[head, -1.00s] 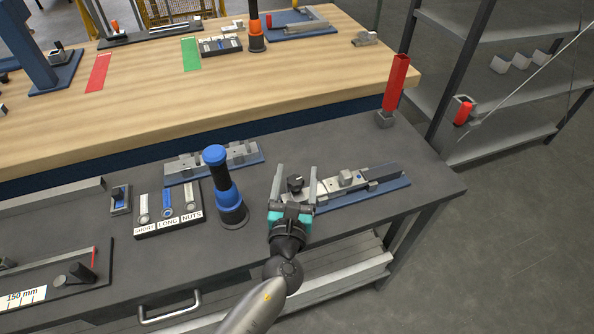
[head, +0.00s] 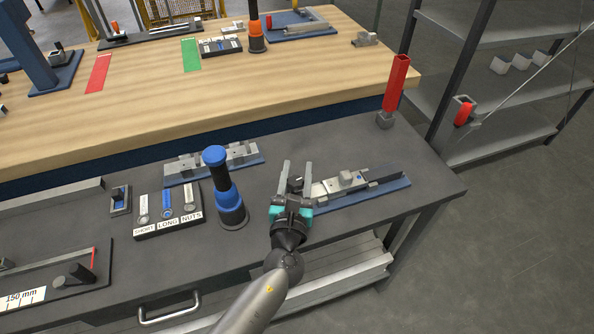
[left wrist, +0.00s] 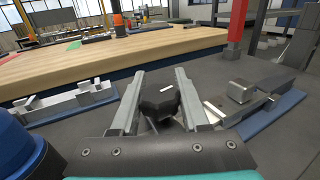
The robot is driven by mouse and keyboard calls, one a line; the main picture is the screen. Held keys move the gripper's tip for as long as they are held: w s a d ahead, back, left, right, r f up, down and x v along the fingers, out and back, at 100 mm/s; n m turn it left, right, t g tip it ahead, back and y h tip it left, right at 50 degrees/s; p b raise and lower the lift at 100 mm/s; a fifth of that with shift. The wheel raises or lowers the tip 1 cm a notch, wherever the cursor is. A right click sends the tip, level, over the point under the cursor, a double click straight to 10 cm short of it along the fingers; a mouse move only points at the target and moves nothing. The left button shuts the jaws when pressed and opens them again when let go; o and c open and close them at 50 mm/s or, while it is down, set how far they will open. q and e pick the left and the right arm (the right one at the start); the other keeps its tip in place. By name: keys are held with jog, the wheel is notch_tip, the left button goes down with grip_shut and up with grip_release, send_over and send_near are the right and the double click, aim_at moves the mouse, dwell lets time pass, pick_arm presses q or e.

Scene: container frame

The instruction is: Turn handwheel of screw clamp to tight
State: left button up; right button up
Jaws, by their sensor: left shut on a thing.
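The screw clamp (head: 345,182) is a grey metal vice on a blue base at the right of the dark bench. Its black handwheel (head: 295,184) is at the clamp's left end. In the left wrist view the handwheel (left wrist: 160,98) is a dark knob with a white mark, which points sideways and slightly up. My left gripper (head: 297,174) is shut on the handwheel, one finger on each side. The fingers (left wrist: 160,76) hide part of the knob's sides. My right gripper is not in view.
A blue-and-black tool (head: 220,185) stands left of my left gripper. A second grey fixture (head: 214,162) lies behind it. A tray labelled SHORT, LONG, NUTS (head: 167,222) is farther left. A red upright post (head: 395,85) stands at the bench's back right corner.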

pick_arm(q)
grip_shut()
jog(key=shift+h, duration=0.3)
jog(key=shift+d+m+h+b, duration=0.1)
jog(key=shift+m+h+b, duration=0.2)
jog(key=shift+m+h, duration=0.55)
jog(key=shift+s+d+m+g+h+b, duration=0.1)
jog(key=shift+d+m+g+h+b, duration=0.1)
jog(key=shift+m+g+h+b, duration=0.4)
jog(key=shift+s+d+m+g+h, duration=0.15)
jog(key=shift+m+h, duration=0.1)
jog(key=shift+h, duration=0.6)
jog(key=shift+w, duration=0.1)
jog(key=o, duration=0.9)
grip_release()
